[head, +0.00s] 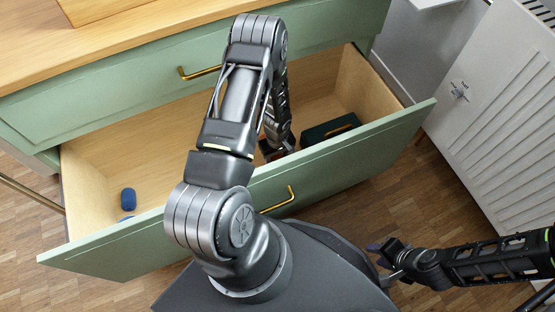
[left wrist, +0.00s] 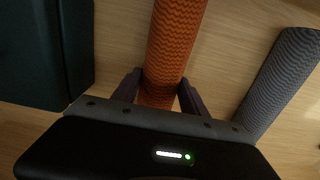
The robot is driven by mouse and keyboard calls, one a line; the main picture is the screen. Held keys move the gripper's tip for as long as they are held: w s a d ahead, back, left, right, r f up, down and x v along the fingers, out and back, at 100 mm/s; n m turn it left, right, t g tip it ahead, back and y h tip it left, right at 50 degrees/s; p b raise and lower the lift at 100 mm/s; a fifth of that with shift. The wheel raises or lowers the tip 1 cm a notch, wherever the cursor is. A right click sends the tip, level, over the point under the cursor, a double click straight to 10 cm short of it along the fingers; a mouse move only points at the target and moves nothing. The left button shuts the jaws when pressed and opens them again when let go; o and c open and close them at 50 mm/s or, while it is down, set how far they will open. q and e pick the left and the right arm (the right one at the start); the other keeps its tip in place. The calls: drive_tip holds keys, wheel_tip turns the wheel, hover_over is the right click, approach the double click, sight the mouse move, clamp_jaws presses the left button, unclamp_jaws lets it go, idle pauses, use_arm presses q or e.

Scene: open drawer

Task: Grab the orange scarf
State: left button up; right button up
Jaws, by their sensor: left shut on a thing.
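The orange scarf (left wrist: 175,35) is a ribbed roll in the left wrist view, running up from between the fingers of my left gripper (left wrist: 159,90). The fingers are shut on it, one on each side. In the head view my left arm reaches down into the open drawer (head: 90,185). There the left gripper (head: 275,150) is mostly hidden by the arm, and I cannot make out the scarf clearly. My right gripper (head: 384,262) is outside the drawer at the lower right, open and empty, with its fingers spread.
A grey ribbed roll (left wrist: 280,75) lies right of the scarf. A dark green box (head: 330,130) is at the drawer's right; it also shows in the left wrist view (left wrist: 45,50). A blue roll (head: 128,199) lies at the drawer's left. A white radiator (head: 500,120) stands at the right.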

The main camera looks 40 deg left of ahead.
sight(277, 158)
use_arm(q)
wheel_tip(277, 158, up, 10)
drive_tip(key=p, duration=0.3)
drive_tip(key=shift+f, duration=0.15)
idle(0.3)
